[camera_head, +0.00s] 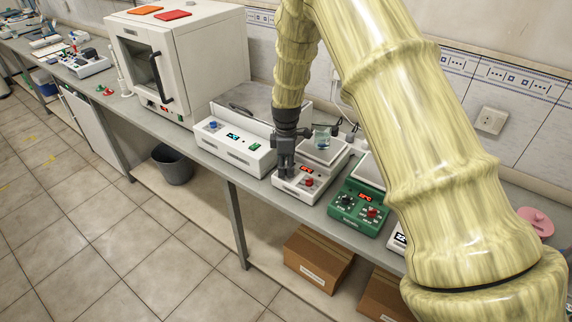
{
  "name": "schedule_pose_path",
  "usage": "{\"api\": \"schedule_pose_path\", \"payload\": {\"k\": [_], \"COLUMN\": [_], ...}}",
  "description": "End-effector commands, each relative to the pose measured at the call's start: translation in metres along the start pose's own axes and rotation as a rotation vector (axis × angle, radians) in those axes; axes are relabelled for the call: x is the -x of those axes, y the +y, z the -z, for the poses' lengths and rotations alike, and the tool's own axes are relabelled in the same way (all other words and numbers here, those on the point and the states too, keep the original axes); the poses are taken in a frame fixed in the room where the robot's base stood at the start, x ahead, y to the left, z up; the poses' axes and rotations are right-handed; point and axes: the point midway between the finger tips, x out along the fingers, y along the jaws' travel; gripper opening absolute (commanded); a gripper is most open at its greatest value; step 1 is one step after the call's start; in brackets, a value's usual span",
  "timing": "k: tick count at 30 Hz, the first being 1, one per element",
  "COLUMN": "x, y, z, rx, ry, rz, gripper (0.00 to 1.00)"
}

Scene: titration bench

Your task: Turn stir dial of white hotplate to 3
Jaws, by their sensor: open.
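The white hotplate (322,187) stands on the bench in the middle of the head view. It has a red lit display and a red knob (309,181) on its sloped front. A small glass vessel (322,138) with bluish contents stands at its plate. My gripper (284,174) points down over the left part of the front panel, left of the red knob. It is open. The fingers hide that part of the panel, so the stir dial there and its setting cannot be seen. Whether the fingers touch a dial cannot be told.
A green hotplate (344,206) with two knobs stands close on the right. A white long device (232,148) stands close on the left, with a white oven (190,60) beyond it. My arm hides the bench's right part. Boxes (318,262) lie below.

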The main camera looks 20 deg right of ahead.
Motion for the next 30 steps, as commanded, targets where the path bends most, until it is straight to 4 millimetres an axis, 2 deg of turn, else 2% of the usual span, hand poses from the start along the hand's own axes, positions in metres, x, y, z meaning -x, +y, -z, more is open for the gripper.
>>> {"api": "schedule_pose_path", "payload": {"k": [10, 11, 17, 18, 30], "x": [-0.0031, -0.0031, -0.0029, -0.0029, -0.0026], "y": [-0.0001, -0.0001, 0.0000, 0.0001, 0.0010], "z": [0.0003, 0.0004, 0.0004, 0.0004, 0.0004], "rx": [0.001, 0.001, 0.001, 0.001, -0.067], "ry": [-0.001, -0.001, -0.001, -0.001, 0.000], "rz": [0.000, 0.000, 0.000, 0.000, -0.001], "gripper": [0.42, 0.38, 0.02, 0.00, 0.00]}}
